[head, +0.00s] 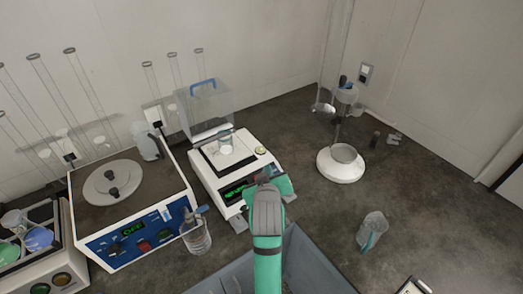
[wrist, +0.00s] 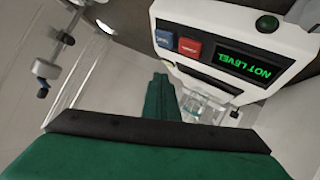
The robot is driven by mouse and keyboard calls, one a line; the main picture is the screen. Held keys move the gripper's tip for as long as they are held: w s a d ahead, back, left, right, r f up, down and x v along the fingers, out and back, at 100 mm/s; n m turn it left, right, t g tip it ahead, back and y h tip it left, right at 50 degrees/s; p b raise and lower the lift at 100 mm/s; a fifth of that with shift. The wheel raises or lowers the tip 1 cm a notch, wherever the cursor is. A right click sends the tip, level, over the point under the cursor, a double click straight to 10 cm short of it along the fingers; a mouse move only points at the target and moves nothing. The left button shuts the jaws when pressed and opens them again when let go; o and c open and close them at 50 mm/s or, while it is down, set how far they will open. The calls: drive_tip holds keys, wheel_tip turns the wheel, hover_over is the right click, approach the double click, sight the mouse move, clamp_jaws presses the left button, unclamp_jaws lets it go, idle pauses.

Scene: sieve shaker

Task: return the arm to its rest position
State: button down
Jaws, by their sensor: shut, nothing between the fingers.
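My arm reaches up from the bottom middle of the head view, with my gripper (head: 272,178) in front of the right part of the balance (head: 215,190). The arm's grey wrist hides most of the fingers there. In the wrist view my gripper (wrist: 158,98) shows as green fingers together, with nothing between them. The balance front (wrist: 220,45) is close by in that view, with a blue button, a red button and a green display reading NOT LEVEL. I cannot tell whether the gripper touches the balance.
The sieve shaker (head: 130,205), showing OFF, stands left of the balance. A clear cover (head: 205,108) stands behind the balance. A white round-based stand (head: 342,165) and a clear vessel (head: 371,230) are on the right.

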drive_tip(key=shift+m, duration=0.8)
drive_tip(key=s+f, duration=0.3)
drive_tip(key=s+a+f, duration=0.1)
drive_tip(key=s+f, duration=0.4)
drive_tip(key=f, duration=0.2)
drive_tip(key=shift+s+a, duration=0.35)
drive_tip(key=shift+s, duration=0.05)
drive_tip(key=s+f+m+t, duration=0.1)
drive_tip(key=s+f, duration=0.2)
drive_tip(key=s, duration=0.9)
drive_tip(key=s+f+m+t, duration=0.15)
drive_tip(key=s+f, duration=0.25)
drive_tip(key=s, duration=0.8)
drive_tip(key=d+r+v, duration=0.1)
drive_tip(key=r+v, duration=0.1)
drive_tip(key=v, duration=1.1)
drive_tip(key=shift+d+m, duration=0.15)
drive_tip(key=shift+m, duration=0.2)
